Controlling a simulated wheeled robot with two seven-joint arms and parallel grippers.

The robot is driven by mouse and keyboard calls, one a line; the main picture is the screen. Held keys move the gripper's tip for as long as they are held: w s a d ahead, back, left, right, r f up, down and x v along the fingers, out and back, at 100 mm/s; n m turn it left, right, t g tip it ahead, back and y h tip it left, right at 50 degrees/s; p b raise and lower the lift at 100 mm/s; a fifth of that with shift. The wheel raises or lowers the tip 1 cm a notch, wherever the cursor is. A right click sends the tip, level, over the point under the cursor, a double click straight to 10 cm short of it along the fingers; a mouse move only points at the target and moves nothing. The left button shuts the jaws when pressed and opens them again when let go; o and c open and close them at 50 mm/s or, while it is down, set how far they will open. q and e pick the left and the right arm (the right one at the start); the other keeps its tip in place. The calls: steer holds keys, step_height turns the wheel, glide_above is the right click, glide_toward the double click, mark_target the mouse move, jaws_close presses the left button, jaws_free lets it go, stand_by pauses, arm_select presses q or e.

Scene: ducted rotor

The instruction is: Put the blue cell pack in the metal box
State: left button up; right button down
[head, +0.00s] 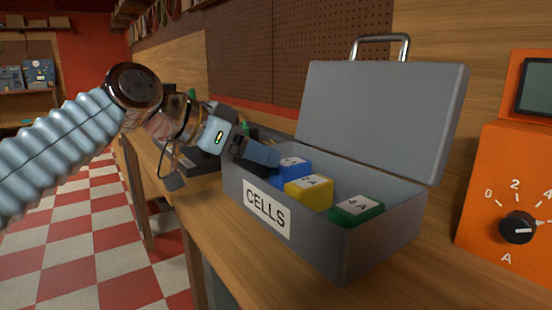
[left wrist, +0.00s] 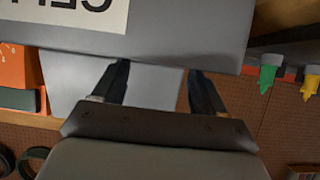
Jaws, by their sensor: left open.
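The blue cell pack (head: 291,171) sits inside the open metal box (head: 330,250), at the box's left end, its pale labelled top facing up. My left gripper (head: 262,153) is open at the left end of the box, just above and beside the blue pack. I cannot tell whether a finger touches it. In the left wrist view the open fingers (left wrist: 160,68) have no pack visible between them; the grey box wall (left wrist: 190,30) hides what lies beyond. My right gripper is not in view.
A yellow pack (head: 309,192) and a green pack (head: 357,210) are also in the box. The raised lid (head: 380,115) stands behind it. An orange meter (head: 500,190) stands to the right. Dark equipment (head: 195,158) is on the bench behind my gripper.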

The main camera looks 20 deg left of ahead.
arm_select(q)
steer(key=shift+v, duration=2.35)
